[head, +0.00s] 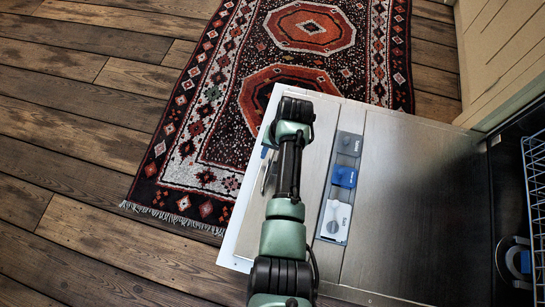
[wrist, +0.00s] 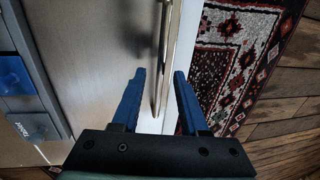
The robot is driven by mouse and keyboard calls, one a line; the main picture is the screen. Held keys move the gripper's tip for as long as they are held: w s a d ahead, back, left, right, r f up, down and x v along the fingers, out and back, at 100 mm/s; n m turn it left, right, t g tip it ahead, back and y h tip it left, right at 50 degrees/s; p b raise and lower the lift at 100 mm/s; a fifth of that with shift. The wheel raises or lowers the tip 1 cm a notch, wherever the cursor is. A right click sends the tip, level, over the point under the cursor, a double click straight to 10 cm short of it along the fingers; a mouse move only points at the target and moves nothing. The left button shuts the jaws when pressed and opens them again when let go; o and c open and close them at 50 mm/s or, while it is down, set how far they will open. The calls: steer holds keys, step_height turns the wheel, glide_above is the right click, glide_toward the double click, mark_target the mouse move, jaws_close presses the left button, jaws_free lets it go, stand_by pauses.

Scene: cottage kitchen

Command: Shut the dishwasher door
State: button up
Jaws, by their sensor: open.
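The dishwasher door (head: 390,200) is folded down and lies open, with its steel inner face up. A dispenser panel with blue and grey lids (head: 344,176) is set in it and also shows at the left of the wrist view (wrist: 15,76). My arm reaches across the outer part of the door in the head view, mostly hiding my gripper (head: 265,156). In the wrist view my gripper (wrist: 160,73) is open. A slim metal bar handle (wrist: 167,45) along the door's outer edge runs between its blue fingers in the picture; contact cannot be told.
The dishwasher's tub with a wire rack (head: 535,170) is at the right. A pale panelled cabinet front (head: 500,50) stands beyond it. A patterned red and black rug (head: 215,120) lies on the wooden floor (head: 70,130), which is clear to the left.

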steer(key=shift+f, duration=0.25)
jaws_close()
stand_by(1.4)
